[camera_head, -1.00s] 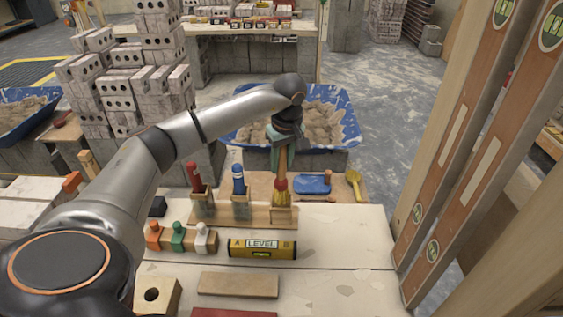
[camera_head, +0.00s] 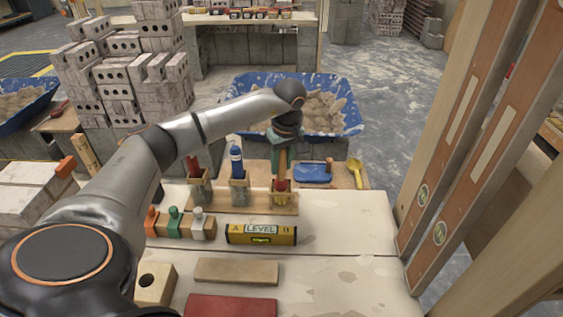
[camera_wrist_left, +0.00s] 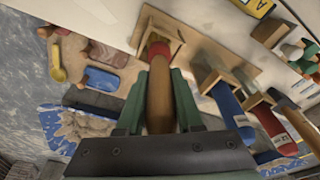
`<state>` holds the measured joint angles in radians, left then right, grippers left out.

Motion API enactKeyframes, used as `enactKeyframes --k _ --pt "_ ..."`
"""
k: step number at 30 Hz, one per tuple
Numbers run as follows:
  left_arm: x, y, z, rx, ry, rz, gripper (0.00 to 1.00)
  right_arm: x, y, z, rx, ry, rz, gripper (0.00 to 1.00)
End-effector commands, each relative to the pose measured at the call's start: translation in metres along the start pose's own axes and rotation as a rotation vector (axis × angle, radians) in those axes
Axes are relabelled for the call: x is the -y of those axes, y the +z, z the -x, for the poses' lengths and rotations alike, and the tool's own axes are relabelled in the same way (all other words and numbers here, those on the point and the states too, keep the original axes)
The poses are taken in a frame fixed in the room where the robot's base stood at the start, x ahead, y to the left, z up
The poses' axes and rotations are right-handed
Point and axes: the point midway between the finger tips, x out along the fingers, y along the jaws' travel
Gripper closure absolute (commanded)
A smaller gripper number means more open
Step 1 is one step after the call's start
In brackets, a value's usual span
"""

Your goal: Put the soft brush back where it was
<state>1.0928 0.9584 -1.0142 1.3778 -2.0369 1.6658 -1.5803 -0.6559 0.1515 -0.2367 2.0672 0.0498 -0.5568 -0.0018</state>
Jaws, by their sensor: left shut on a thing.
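The soft brush (camera_head: 281,185) has a wooden handle and a red band, and its bristle end points down. It stands roughly upright at the right end of the wooden rack (camera_head: 257,209). My left gripper (camera_head: 282,150) is shut on the handle from above. In the left wrist view, the green fingers of the gripper (camera_wrist_left: 159,80) lie on both sides of the brush handle (camera_wrist_left: 160,100). The red band is at the rack's end spot, and the bristle tips are mostly hidden there. I cannot tell whether they rest on the rack. My right gripper is not in view.
A blue-handled tool (camera_head: 237,161) and a red-handled tool (camera_head: 194,166) stand in the rack to the left. Behind are a blue float (camera_head: 313,173), a yellow scoop (camera_head: 355,172) and a mortar tub (camera_head: 350,112). The bench's right part is clear.

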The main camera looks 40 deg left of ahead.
Motion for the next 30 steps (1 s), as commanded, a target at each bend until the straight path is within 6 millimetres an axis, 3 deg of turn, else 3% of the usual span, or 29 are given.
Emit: enactKeyframes --k 27,28,30 --pt "0.0 0.0016 -0.009 0.0 0.0 0.0 1.0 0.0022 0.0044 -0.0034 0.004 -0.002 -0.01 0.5" --pt "0.0 0.0016 -0.009 0.0 0.0 0.0 0.64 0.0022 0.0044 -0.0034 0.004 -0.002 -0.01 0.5" --pt "-0.0001 0.0015 -0.0087 0.0 0.0 0.0 0.56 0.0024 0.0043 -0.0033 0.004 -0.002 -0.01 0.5"
